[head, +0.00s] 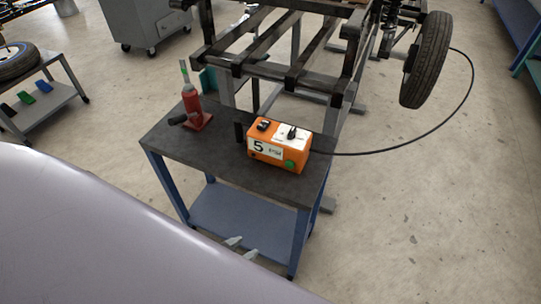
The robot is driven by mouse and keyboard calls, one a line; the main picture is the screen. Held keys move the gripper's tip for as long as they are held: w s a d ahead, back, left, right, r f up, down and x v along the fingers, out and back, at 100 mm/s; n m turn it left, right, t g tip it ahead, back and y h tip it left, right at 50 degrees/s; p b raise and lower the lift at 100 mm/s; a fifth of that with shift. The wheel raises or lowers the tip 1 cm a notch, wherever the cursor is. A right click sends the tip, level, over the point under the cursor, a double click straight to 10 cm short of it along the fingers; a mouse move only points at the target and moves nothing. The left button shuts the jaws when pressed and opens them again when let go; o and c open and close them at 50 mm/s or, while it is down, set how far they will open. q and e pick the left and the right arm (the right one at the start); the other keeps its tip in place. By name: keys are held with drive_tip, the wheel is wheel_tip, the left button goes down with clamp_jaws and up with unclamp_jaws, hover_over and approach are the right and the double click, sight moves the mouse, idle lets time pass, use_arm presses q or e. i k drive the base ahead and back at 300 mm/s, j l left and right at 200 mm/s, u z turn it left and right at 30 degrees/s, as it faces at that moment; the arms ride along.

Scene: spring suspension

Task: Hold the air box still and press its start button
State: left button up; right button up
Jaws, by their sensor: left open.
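The orange air box (266,160) sits on the dark top of a small blue-legged table. Its front has a white label with a 5 and a round green button (289,164) at the lower right. Black parts and a white plate show on its top. A black hose runs from its right side. My left gripper (242,248) shows only as two pale fingertips past the edge of my arm, in front of the table and apart from the box. It is open, with nothing seen between the tips. My right gripper is not in view.
A red jack (193,108) stands left of the box on the table top (222,162). A dark steel frame (270,70) and a wheel (427,60) are behind. The hose (400,145) arcs right towards the wheel. The floor at right is clear.

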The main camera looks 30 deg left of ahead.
sight(289, 164)
drive_tip(key=u, duration=0.85)
drive_tip(key=i+l+u, duration=0.1)
drive_tip(key=u, duration=0.3)
drive_tip(key=l+u, duration=0.35)
drive_tip(key=i+l, duration=0.2)
drive_tip(key=l, duration=0.2)
